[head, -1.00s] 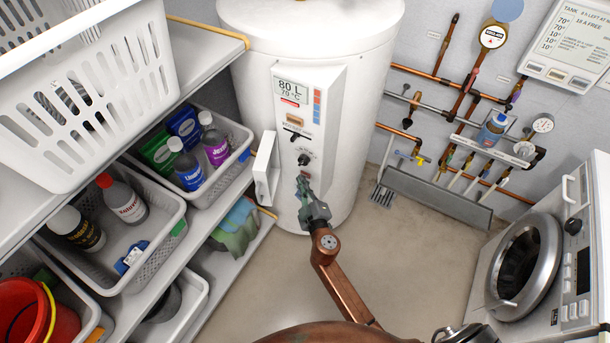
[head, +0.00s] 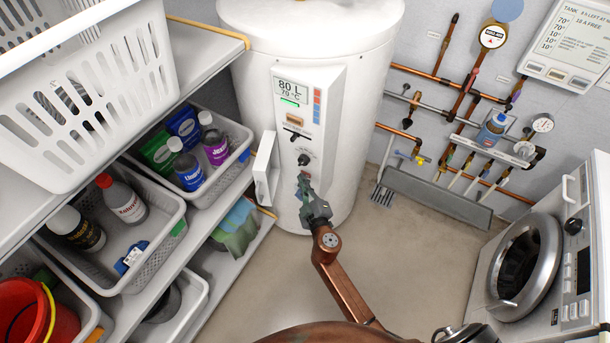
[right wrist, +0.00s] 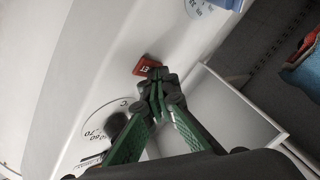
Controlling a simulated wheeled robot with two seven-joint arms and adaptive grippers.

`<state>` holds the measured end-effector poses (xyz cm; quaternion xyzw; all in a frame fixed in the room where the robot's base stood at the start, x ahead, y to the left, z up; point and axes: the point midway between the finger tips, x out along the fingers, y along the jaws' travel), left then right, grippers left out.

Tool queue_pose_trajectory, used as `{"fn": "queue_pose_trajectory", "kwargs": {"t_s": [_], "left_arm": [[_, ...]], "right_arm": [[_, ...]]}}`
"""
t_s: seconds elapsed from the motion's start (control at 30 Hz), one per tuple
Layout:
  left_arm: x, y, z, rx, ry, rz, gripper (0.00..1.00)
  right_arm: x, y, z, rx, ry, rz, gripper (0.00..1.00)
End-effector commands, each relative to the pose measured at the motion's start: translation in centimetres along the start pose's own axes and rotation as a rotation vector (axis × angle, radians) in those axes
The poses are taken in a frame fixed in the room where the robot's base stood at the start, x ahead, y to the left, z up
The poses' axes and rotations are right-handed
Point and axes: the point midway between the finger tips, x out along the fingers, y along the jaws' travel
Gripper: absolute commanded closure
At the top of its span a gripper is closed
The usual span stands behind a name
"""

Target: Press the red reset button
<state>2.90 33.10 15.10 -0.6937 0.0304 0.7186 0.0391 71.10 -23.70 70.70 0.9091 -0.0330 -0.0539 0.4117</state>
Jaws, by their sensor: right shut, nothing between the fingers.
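The red reset button (right wrist: 144,66) is on the white heater panel in the right wrist view, with the letters "ET" showing. My right gripper (right wrist: 156,76) is shut and empty, its green fingers pointing at the panel. Its tips overlap the button's edge in the picture; I cannot tell whether they press it. In the head view my right gripper (head: 304,180) is at the lower panel of the white water heater (head: 250,90), and mostly hides the button. The display (head: 291,88) reads 80 L and 70 °C, with a green bar (head: 290,102) below it. My left gripper is not in view.
An open white panel door (head: 265,168) stands left of the gripper. A black knob (head: 304,160) sits just above it. Shelves with baskets of bottles (head: 130,205) are on the left. Pipes (head: 440,78) and a washing machine (head: 585,255) are on the right. The floor between is clear.

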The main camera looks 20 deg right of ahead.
Motion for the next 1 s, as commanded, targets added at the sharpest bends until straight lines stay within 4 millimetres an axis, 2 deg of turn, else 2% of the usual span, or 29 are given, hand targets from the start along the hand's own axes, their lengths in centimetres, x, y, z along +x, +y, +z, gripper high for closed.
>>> {"fn": "queue_pose_trajectory", "kwargs": {"t_s": [0.37, 1.0], "left_arm": [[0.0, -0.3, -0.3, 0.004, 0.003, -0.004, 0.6], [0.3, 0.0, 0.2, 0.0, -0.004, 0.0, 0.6]], "right_arm": [[0.1, 0.1, 0.1, -0.001, -0.002, 0.001, 1.0], [-1.1, -0.8, -0.7, -0.001, -0.002, 0.001, 1.0]]}}
